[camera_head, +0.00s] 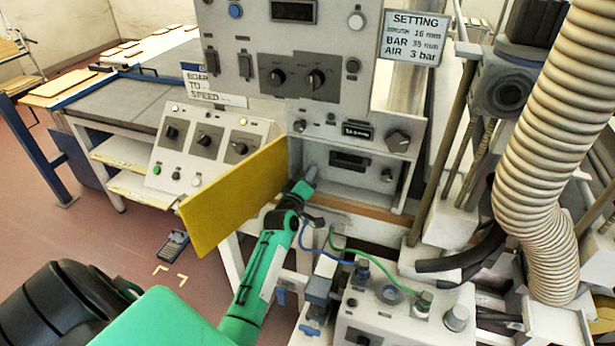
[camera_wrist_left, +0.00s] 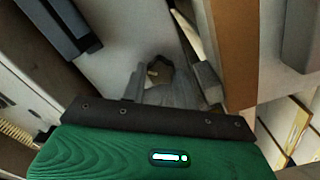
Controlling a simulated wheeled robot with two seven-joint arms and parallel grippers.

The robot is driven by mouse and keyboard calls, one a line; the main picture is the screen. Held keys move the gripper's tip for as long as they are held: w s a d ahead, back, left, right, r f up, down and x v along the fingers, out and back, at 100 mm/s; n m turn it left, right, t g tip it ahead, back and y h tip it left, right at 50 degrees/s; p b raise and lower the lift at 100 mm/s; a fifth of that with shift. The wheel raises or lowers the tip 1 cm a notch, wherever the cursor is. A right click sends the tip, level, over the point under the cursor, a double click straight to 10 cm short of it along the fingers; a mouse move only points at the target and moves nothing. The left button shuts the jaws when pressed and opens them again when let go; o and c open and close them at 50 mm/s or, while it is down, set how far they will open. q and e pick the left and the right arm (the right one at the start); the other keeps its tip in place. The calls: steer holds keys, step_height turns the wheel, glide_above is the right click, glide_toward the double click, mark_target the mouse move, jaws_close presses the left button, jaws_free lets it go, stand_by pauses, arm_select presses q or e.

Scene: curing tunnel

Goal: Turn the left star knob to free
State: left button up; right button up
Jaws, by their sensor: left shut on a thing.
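My left gripper (camera_head: 308,186) reaches in from the lower left with its green arm, at the left side of the lower bay of the grey cabinet. In the left wrist view its grey fingers (camera_wrist_left: 170,90) are closed around a small dark lobed knob (camera_wrist_left: 158,69), which I take for the left star knob. The fingers cover much of it, so its turned position cannot be read. In the head view the gripper hides this knob. My right gripper is not in view.
A yellow panel (camera_head: 236,196) stands out just left of my gripper. Blue and green hoses (camera_head: 345,247) run close below it to a grey unit (camera_head: 385,318). A ribbed duct (camera_head: 545,130) fills the right. The floor (camera_head: 120,235) at left is mostly clear.

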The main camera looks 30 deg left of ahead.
arm_select(q)
steer(key=n, duration=0.6)
steer(key=shift+f+n, duration=0.1)
steer(key=shift+n, duration=0.3)
stand_by(0.4)
steer(key=o, duration=1)
steer(key=shift+c, duration=0.2)
steer(key=b+v, duration=0.2)
steer(key=v, duration=1.1)
steer(key=shift+s, duration=0.45)
steer(key=shift+f, duration=0.1)
